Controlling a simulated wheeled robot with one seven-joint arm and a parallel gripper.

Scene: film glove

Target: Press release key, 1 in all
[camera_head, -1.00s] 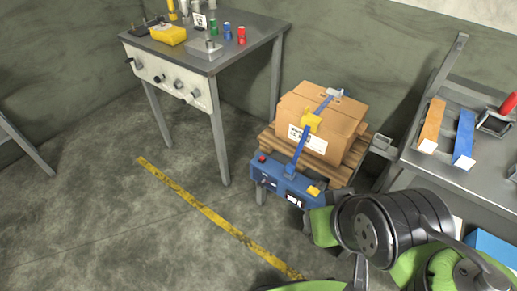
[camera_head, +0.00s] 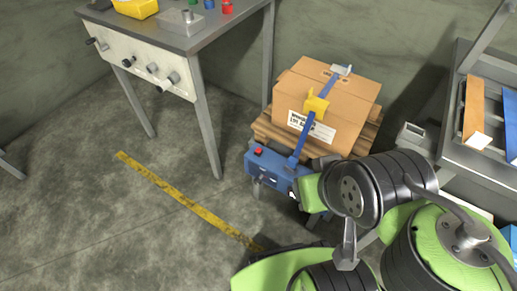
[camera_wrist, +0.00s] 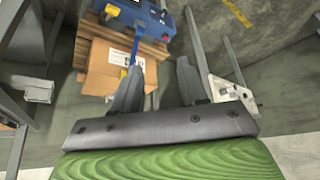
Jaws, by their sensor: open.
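A blue machine (camera_head: 270,168) stands low in front of a strapped carton, with a red key (camera_head: 258,151) on its top left. My arm covers its right end in the head view. In the wrist view the blue machine (camera_wrist: 152,18) is at the top, with a yellow key (camera_wrist: 112,10) on it. Which key is the release key cannot be read. My gripper (camera_wrist: 158,68) is open and empty, its fingers pointing toward the carton and machine, apparently apart from the keys. The gripper is not discernible in the head view.
The carton (camera_head: 345,90) sits on a wooden pallet (camera_head: 268,130) with a blue strap and yellow buckle (camera_head: 316,105). A panelled bench (camera_head: 150,66) stands left and a grey shelf (camera_head: 450,150) right. The floor by the yellow line (camera_head: 185,200) is clear.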

